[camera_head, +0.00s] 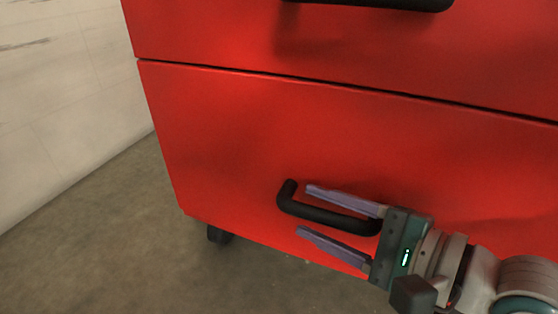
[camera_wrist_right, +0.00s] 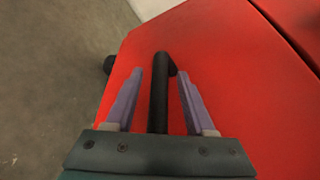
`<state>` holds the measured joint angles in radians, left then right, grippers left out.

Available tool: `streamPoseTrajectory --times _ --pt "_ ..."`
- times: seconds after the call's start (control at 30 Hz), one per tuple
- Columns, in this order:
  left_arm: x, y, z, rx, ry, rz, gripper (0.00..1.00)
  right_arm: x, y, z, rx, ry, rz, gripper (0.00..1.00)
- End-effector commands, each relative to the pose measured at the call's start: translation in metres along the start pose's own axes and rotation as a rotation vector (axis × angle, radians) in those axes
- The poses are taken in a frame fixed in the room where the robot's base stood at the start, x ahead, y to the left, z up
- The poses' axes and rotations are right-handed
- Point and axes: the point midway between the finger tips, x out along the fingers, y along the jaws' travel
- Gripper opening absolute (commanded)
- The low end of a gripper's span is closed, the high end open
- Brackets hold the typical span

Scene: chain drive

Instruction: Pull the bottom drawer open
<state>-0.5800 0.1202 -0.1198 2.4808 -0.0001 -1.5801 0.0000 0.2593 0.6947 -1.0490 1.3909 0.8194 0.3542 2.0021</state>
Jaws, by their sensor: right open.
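The bottom drawer (camera_head: 215,140) is the lower red front of a cabinet in the head view, and a thin dark seam parts it from the drawer above. Its black bar handle (camera_head: 330,217) sits low on the front. My right gripper (camera_head: 305,210) comes in from the lower right, open, with one purple finger above the handle bar and one below it. In the right wrist view the handle (camera_wrist_right: 159,95) runs between the two spread fingers of the gripper (camera_wrist_right: 160,80), with a gap on each side. My left gripper is not in view.
The upper red drawer (camera_head: 200,30) has its own black handle (camera_head: 380,3) at the top edge. A black caster (camera_head: 219,235) stands under the cabinet. A pale wall (camera_head: 60,90) is at the left, and the grey floor (camera_head: 110,245) in front is clear.

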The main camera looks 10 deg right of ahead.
Motion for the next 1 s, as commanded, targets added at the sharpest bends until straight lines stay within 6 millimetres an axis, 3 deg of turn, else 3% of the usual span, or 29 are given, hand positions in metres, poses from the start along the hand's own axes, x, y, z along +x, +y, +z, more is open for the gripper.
streamPoseTrajectory --times 0.37,0.83,1.0 --pt "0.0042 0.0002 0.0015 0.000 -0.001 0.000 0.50 0.0090 -0.0004 0.0003 0.000 0.001 0.001 0.55" --pt "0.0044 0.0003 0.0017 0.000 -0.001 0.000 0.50 0.0087 -0.0002 0.0002 0.000 0.000 0.001 0.03" --pt "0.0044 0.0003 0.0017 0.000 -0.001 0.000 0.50 0.0087 -0.0002 0.0002 0.000 0.000 0.001 0.00"
